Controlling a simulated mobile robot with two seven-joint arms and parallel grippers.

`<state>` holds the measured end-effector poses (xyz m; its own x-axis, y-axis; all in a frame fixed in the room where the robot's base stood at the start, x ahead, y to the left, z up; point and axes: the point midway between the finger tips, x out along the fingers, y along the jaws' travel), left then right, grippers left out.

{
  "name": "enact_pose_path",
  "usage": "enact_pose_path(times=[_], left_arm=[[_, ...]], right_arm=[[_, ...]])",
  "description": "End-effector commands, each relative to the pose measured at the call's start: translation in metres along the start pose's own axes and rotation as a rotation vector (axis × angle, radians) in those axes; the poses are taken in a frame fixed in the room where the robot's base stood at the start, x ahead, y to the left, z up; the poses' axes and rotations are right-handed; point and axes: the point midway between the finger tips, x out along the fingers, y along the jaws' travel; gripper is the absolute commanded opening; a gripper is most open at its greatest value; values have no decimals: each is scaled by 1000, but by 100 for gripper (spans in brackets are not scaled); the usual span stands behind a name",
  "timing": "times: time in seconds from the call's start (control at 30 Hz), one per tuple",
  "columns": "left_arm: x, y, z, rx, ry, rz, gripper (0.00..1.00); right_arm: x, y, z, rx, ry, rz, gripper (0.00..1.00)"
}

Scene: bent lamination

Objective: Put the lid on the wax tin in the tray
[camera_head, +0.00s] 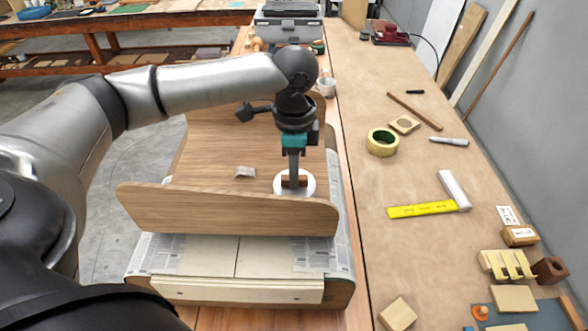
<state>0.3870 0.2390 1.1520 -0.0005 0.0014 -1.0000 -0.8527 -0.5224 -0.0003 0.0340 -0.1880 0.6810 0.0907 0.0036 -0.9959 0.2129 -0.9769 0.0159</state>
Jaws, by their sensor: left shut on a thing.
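My left gripper (294,178) points straight down inside the curved wooden tray (222,212), near its right end. It is shut on a small brown part at the middle of a round white piece (280,187), which looks like the lid. The fingers partly cover this piece. I cannot tell whether the white piece rests on a tin or on the tray floor, and no separate wax tin can be made out. My right gripper is not in view.
A small grey packet (244,172) lies in the tray left of the gripper. The tray's raised front wall stands close in front. The bench middle is mostly clear.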

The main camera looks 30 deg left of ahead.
Motion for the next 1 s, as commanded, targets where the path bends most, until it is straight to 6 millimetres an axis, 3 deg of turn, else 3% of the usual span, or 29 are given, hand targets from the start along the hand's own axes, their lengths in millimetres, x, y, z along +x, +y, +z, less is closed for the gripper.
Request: enact_pose_path(times=[0.8, 0.83, 1.0], left_arm=[[10, 0, 0, 0, 1, 0, 0], [10, 0, 0, 0, 1, -1, 22], [10, 0, 0, 0, 1, 0, 41]], right_arm=[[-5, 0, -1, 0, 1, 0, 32], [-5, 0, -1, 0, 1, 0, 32], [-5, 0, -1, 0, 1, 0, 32]])
